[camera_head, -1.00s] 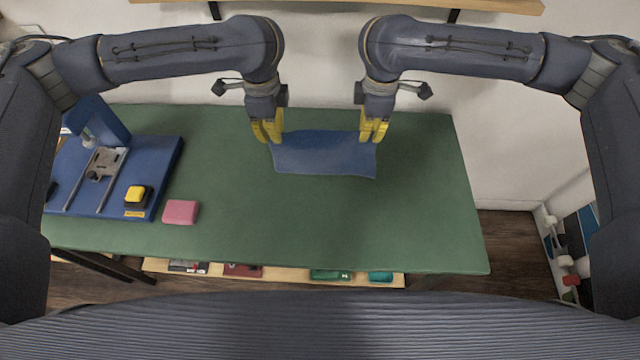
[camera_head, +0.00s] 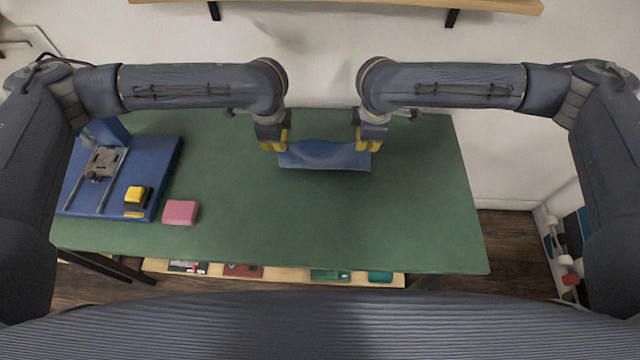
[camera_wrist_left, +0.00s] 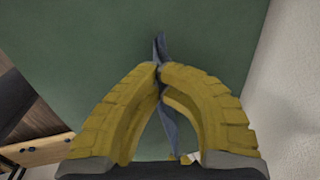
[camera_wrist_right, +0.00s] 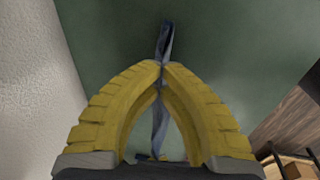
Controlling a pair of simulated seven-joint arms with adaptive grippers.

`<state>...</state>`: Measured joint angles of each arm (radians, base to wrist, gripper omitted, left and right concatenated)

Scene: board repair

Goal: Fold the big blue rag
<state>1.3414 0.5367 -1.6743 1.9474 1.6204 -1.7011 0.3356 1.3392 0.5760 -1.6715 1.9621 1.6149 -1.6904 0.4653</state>
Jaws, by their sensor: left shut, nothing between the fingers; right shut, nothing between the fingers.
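The big blue rag (camera_head: 325,156) spans the gap between my two grippers at the back of the green table, its upper edge bunched and wavy. My left gripper (camera_head: 274,147) is at the rag's left end and my right gripper (camera_head: 370,147) is at its right end. In the left wrist view the yellow fingers meet at their tips on a thin blue strip of the rag (camera_wrist_left: 161,45). In the right wrist view the fingertips also close on a narrow strip of the rag (camera_wrist_right: 166,40). The fingers hide the pinched corners.
The green table (camera_head: 330,225) is clear in front of the rag and to the right. A pink block (camera_head: 180,212) lies at the left, beside a blue fixture base (camera_head: 166,165) with a yellow and black block (camera_head: 137,197) on it. A wall stands behind.

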